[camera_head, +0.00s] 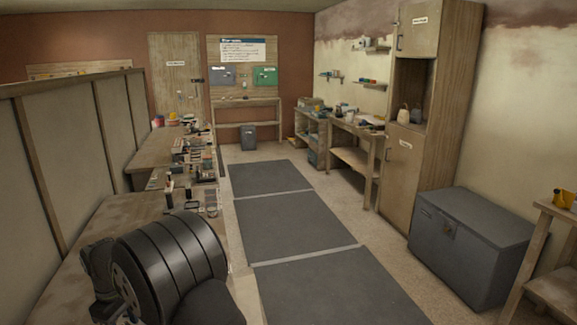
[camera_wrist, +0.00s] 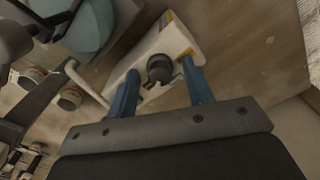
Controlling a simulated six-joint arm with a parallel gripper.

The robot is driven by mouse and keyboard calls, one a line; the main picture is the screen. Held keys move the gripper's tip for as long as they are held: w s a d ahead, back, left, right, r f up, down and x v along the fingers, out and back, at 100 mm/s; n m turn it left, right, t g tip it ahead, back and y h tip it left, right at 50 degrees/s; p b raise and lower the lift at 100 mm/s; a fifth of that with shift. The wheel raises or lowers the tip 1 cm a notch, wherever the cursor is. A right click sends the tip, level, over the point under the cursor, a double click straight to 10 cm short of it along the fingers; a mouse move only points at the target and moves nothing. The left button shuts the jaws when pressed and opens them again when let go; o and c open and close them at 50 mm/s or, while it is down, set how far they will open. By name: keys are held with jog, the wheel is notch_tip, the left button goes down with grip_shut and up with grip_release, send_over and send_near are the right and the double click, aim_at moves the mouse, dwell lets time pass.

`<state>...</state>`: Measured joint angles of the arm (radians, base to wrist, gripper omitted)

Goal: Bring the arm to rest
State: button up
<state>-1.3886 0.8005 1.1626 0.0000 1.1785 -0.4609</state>
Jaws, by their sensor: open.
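My gripper (camera_wrist: 160,66) shows in the wrist view as two blue fingers spread apart. A dark round knob-like thing (camera_wrist: 160,68) shows between the fingers, in front of or on a white object (camera_wrist: 150,48) with a yellow-orange mark. I cannot tell whether the fingers touch either of them. In the head view my dark arm fills the lower left, over the near workbench. The gripper cannot be made out there.
In the wrist view, a teal rounded object (camera_wrist: 88,28) and small round containers (camera_wrist: 70,98) crowd the left; brown wooden surface (camera_wrist: 240,50) shows right. The head view shows a cluttered workbench (camera_head: 150,150), dark floor mats (camera_head: 285,225) and a grey chest (camera_head: 465,235).

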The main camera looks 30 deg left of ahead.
jog(key=n, duration=0.3)
jog(key=shift+n, duration=0.3)
jog(key=shift+r, duration=1.05)
jog(key=o, duration=1.2)
jog(key=shift+c, duration=0.2)
jog(key=w+d+r+m+y, duration=0.2)
jog(key=w+r+m, duration=0.1)
jog(key=r+m, duration=0.55)
jog(key=w+d+r+m+y, duration=0.2)
jog(key=r+m, duration=0.5)
jog(key=r, duration=0.2)
jog(key=x, duration=1)
jog(key=shift+w+a+t, duration=0.25)
jog(key=shift+t, duration=0.05)
